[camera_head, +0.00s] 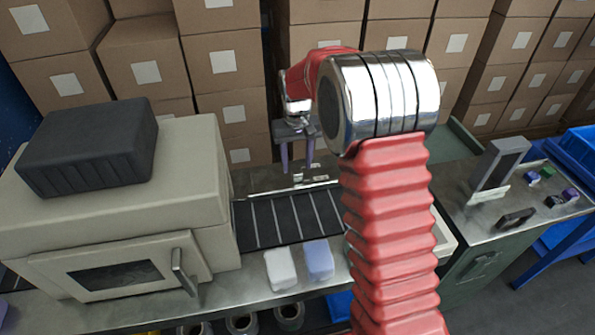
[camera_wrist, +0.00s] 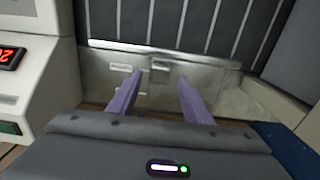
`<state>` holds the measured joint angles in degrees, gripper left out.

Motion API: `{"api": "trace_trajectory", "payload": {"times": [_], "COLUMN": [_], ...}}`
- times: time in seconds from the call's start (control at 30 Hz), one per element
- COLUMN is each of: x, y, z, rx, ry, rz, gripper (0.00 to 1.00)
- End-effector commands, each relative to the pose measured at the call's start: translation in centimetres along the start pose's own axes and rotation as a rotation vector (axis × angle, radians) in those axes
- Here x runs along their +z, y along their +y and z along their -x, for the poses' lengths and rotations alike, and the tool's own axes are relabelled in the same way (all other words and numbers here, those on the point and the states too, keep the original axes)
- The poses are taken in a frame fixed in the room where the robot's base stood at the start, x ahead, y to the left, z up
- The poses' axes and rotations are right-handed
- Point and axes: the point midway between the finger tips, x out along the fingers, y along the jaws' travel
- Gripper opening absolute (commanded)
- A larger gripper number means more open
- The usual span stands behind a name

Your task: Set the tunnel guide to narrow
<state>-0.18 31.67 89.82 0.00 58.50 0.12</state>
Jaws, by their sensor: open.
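A small metal block (camera_wrist: 160,67), which looks like the tunnel guide's slider, sits on a metal plate along the edge of the slatted conveyor. It also shows in the head view (camera_head: 298,178), just under my fingertips. A small white label (camera_wrist: 120,68) lies to its left in the wrist view; its text is too small to read. My gripper (camera_wrist: 161,78) is open, its two purple fingers pointing at the block, one on each side of it in the picture. Whether they touch it I cannot tell. The gripper also shows in the head view (camera_head: 297,168), with nothing between its fingers.
The dark conveyor (camera_head: 285,218) runs beside a beige machine housing (camera_head: 210,190) with a black case on top. A white and a lilac block (camera_head: 319,259) stand at the front. A green cabinet (camera_head: 475,270) is at the right. Stacked cartons fill the back.

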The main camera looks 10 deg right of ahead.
Motion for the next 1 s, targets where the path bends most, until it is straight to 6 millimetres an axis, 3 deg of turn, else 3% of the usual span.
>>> {"api": "trace_trajectory", "payload": {"times": [0.1,0.3,0.67,1.0], "x": [0.1,0.1,0.0,0.0], "y": [0.0,0.0,0.0,0.1], "z": [-1.9,-3.8,-4.2,-4.2], "rx": [0.000,0.000,0.000,0.000], "ry": [-0.003,-0.002,0.000,0.000], "rz": [0.000,0.000,-0.001,-0.001], "gripper": [0.45,0.45,0.45,0.21]}}
